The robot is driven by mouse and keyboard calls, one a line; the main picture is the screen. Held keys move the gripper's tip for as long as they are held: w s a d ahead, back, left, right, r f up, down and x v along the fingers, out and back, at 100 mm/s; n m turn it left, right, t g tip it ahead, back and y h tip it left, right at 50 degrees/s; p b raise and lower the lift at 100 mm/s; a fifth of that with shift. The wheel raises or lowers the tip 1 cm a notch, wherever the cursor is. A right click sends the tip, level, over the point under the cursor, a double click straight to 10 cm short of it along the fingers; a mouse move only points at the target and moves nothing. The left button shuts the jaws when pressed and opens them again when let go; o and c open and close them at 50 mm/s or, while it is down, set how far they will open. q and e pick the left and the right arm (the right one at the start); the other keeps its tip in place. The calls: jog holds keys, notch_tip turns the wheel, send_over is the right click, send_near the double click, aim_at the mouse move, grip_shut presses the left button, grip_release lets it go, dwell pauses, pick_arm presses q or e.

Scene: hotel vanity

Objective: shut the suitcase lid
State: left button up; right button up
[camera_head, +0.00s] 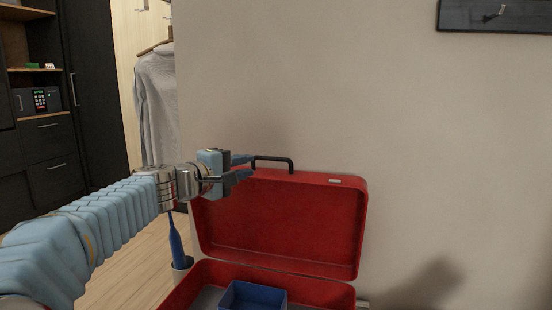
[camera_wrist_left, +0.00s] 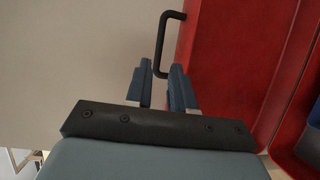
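The red suitcase lid (camera_head: 285,222) stands open, roughly upright, above the suitcase base (camera_head: 318,291). A dark handle (camera_head: 274,159) sticks up from the lid's top edge; it also shows in the left wrist view (camera_wrist_left: 163,38). My left gripper (camera_head: 247,167) is at the lid's upper left corner, beside the handle. In the left wrist view its fingers (camera_wrist_left: 159,84) are apart, with the handle's near end in line with the gap between them. I cannot tell if they touch it. My right gripper is in no view.
A blue box (camera_head: 252,296) lies inside the suitcase base. A blue brush-like item (camera_head: 176,243) stands in a pale holder left of the suitcase. A plain wall (camera_head: 430,150) is behind, with a dark hook board (camera_head: 495,15). A dark cabinet (camera_head: 50,150) stands far left.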

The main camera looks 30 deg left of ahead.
aim_at(270, 160)
pick_arm(q)
jog(key=w, duration=0.3)
jog(key=w+d+p, duration=0.1)
jog(key=w, duration=0.3)
jog(key=w+p, duration=0.1)
jog(key=w, duration=0.2)
jog(key=shift+w+d+f, duration=0.2)
jog(key=shift+f, duration=0.2)
jog(key=shift+c, duration=0.4)
grip_shut()
